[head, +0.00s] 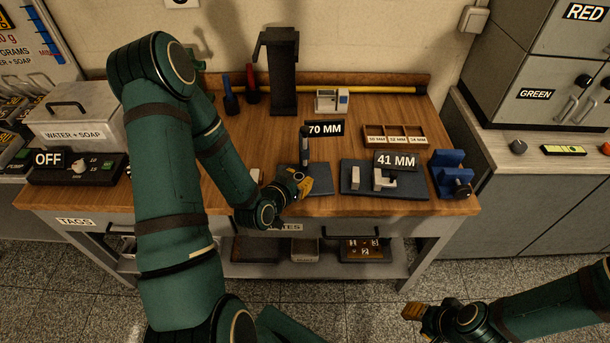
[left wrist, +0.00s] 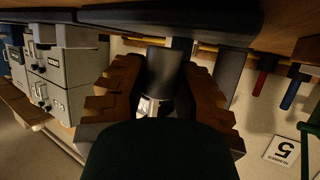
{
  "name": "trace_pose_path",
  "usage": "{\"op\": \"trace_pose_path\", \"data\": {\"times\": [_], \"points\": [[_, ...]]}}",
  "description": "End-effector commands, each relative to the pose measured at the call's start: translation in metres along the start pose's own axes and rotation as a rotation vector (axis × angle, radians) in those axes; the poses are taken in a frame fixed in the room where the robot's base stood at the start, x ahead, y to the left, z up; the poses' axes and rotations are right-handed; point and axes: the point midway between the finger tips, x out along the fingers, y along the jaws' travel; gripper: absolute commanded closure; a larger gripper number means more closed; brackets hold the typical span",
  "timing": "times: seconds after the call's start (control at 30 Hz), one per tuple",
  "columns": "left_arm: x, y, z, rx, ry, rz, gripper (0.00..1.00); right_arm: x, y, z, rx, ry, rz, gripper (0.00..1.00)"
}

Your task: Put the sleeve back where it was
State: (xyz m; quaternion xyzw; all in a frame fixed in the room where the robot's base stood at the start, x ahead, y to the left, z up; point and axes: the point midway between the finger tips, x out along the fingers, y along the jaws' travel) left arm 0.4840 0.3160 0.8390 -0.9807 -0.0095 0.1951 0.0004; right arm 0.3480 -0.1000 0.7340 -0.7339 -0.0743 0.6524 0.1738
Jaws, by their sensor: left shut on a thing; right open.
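My left gripper (head: 308,186) is low at the front of the bench, beside the foot of a slim upright post (head: 305,150) on a dark plate (head: 322,187). In the left wrist view the left gripper's two brown fingers (left wrist: 165,95) are closed on the sides of a dark cylinder (left wrist: 164,68), which looks like the sleeve. A shiny metal part (left wrist: 150,106) shows at its end. In the head view the gripper hides the cylinder, and I cannot tell whether it is around the post. My right gripper (head: 414,312) is open and empty, off the bench.
A "70 MM" label (head: 324,128) hangs beside the post. A tall dark stand (head: 281,75) is behind.

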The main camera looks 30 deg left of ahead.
Motion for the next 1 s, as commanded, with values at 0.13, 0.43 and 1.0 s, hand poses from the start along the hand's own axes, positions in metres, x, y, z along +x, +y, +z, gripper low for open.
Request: {"op": "trace_pose_path", "data": {"times": [0.13,0.43,1.0], "points": [[0.022,0.001,-0.010,0.002,0.004,0.002,1.00,0.000,0.000,0.000,0.000,0.000,0.000,0.62],[0.036,0.000,-0.002,0.000,0.001,0.000,1.00,0.007,0.003,-0.001,0.000,0.003,0.000,0.62],[0.036,0.000,0.000,0.000,0.000,0.001,0.48,0.010,0.004,-0.001,0.000,0.005,0.000,0.62]]}}
